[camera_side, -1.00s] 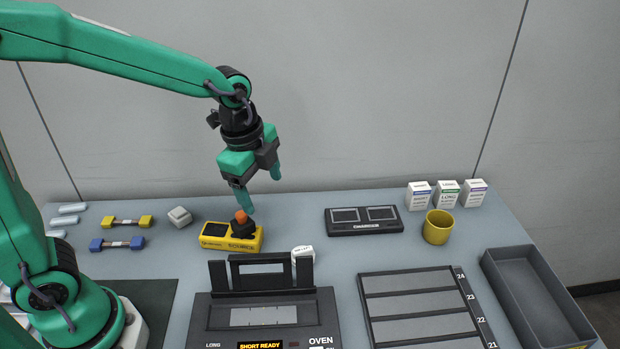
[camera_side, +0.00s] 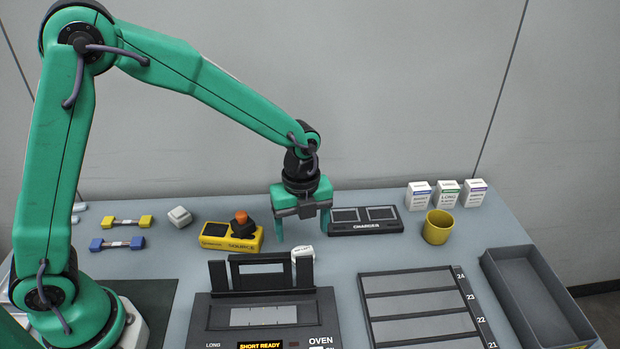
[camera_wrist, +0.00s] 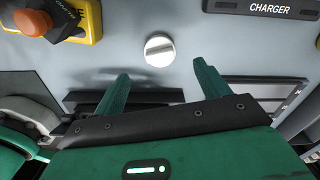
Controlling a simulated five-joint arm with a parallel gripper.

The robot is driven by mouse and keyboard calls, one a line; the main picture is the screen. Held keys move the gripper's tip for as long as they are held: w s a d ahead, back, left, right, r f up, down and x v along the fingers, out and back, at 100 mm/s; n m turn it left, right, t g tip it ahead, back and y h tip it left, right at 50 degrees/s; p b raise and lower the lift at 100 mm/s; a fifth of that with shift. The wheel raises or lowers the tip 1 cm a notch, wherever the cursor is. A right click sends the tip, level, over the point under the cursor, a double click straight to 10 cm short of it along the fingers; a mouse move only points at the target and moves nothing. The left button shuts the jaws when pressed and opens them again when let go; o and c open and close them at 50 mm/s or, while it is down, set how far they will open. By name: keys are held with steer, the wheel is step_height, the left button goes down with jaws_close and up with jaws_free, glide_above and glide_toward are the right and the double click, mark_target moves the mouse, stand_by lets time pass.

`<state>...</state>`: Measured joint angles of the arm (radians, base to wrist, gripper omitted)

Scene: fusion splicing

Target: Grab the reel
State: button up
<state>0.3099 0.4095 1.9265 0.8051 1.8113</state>
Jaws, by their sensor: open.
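A small white round piece with a slot across its top, which looks like the reel (camera_wrist: 159,49), lies on the table. In the side view the white reel (camera_side: 303,252) stands just behind the right end of the black oven's raised lid, its lower part hard to make out. My gripper (camera_side: 301,234) is open and points down above it. In the wrist view my gripper's (camera_wrist: 161,70) green fingers are spread and empty. The reel sits slightly beyond the fingertips, roughly centred between them.
The oven (camera_side: 262,318) is in front, its lid up. A yellow device with an orange knob (camera_side: 231,237) is left of my gripper. The charger (camera_side: 365,227) is close on the right, with a yellow cup (camera_side: 437,227) beyond. A divided tray (camera_side: 420,318) lies front right.

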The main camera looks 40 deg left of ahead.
mark_target(302, 249)
steer(key=shift+f, duration=1.1)
steer(key=shift+f, duration=0.1)
steer(key=shift+f, duration=2.5)
steer(key=c, duration=1.1)
